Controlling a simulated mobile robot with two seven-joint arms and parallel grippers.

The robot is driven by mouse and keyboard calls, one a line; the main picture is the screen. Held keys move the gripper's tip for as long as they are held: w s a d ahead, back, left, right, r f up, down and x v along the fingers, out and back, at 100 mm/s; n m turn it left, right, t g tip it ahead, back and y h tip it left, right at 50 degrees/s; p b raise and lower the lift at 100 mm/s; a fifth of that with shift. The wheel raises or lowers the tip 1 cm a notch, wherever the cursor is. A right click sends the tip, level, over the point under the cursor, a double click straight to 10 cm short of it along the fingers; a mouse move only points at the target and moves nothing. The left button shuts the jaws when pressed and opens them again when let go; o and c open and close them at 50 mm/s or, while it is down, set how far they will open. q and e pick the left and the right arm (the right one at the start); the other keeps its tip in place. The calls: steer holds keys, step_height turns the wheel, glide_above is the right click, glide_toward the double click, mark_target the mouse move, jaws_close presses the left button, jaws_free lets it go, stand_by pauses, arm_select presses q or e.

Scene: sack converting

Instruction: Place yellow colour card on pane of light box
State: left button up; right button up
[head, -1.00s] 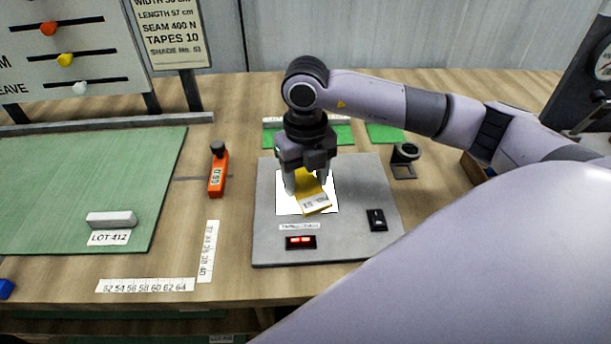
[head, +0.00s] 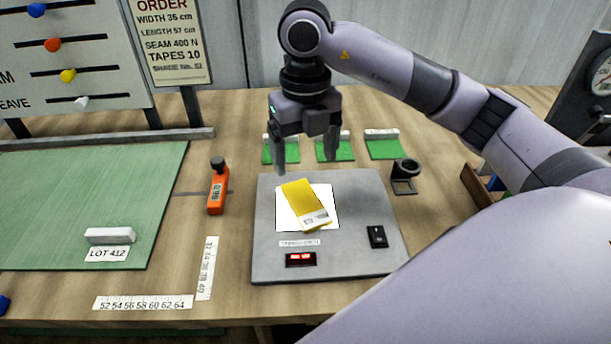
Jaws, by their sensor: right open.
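The yellow colour card (head: 303,200) lies tilted at an angle on the white lit pane (head: 287,217) of the light box (head: 268,245). A pale label strip is at the card's lower end. My left gripper is not in view.
Several green cards lie behind the box, one (head: 383,146) at right. A black loupe-like stand (head: 404,177) is right of the box, an orange tool (head: 217,190) left. A green mat (head: 80,200) bears a grey bar (head: 110,235). A black switch (head: 377,237) sits on the box.

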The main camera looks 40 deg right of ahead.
step_height(320, 180, up, 2)
steer(key=shift+r, duration=0.15)
steer(key=shift+s, duration=0.1)
stand_by(0.5)
